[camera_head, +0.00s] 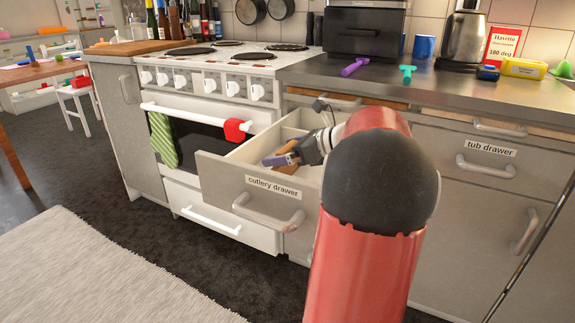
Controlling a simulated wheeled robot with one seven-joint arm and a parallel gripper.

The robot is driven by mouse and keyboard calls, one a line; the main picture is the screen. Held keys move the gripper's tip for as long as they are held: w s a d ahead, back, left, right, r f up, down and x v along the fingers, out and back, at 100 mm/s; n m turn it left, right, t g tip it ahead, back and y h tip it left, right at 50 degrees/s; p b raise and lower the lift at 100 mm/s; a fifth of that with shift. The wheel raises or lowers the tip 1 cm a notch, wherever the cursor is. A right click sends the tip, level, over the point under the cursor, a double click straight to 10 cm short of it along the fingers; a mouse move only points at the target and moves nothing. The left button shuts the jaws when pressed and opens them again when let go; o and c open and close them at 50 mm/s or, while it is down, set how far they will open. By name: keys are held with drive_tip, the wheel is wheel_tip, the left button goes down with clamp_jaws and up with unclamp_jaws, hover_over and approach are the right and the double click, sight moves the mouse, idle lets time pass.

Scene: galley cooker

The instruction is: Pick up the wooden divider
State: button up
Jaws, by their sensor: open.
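The cutlery drawer (228,181) is pulled open beside the cooker, with its label on the front. A brown wooden piece, which looks like the wooden divider (291,168), shows inside it. My gripper (277,158) is open over the drawer, close to the wooden piece. Its fingers overlap the piece in this view, so I cannot tell whether they touch it. My own red and black arm hides the right part of the drawer and part of the wrist.
The tub drawer (480,162) is shut.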

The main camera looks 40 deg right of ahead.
drive_tip(key=shift+w+a+f, duration=0.2)
drive_tip(key=shift+w+a, duration=0.05)
drive_tip(key=shift+w, duration=0.3)
drive_tip(key=c, duration=1)
drive_tip(key=shift+o, duration=0.2)
